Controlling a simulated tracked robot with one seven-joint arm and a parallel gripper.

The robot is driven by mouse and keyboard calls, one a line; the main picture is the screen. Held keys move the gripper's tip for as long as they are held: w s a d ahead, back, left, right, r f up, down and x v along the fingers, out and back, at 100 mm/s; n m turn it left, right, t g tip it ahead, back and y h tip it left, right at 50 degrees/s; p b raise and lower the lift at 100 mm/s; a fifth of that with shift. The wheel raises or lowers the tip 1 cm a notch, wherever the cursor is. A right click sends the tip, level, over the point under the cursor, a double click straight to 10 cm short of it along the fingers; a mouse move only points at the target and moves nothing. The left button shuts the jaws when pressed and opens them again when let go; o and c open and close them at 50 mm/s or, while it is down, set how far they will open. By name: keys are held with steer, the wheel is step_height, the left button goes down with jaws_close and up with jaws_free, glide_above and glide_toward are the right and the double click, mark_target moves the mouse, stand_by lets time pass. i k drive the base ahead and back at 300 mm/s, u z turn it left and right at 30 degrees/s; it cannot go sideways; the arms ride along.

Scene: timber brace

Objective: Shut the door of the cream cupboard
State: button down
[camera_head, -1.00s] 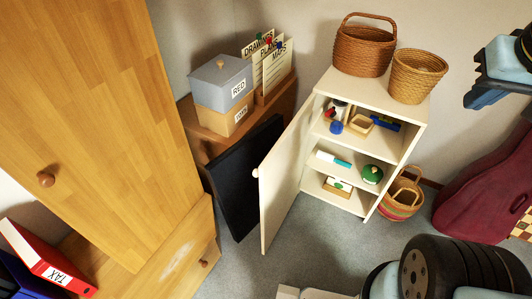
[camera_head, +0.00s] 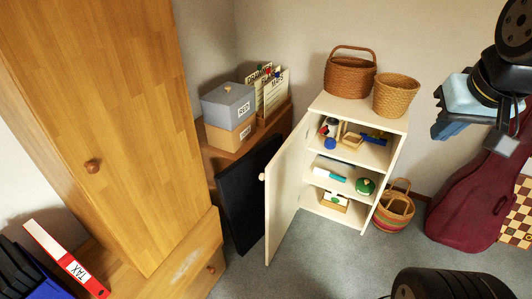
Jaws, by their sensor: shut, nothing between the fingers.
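The cream cupboard (camera_head: 372,109) stands against the back wall, right of the middle in the head view. Its door (camera_head: 283,205) is wide open, hinged on the cupboard's left side and swung out toward me. A small round knob (camera_head: 262,177) shows at the door's free left edge. The shelves inside are open to view and hold several small items, among them a green round thing (camera_head: 364,186).
A wicker basket with a handle (camera_head: 350,75) and a tan basket (camera_head: 396,96) stand on the cupboard. A striped basket (camera_head: 393,213) stands right of it. A dark panel (camera_head: 248,196) leans close behind the door. The grey carpet (camera_head: 330,258) in front is clear.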

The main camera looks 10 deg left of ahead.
mark_target(283, 175)
steer(key=u, duration=0.15)
steer(key=i, duration=0.9)
steer(key=z, duration=0.05)
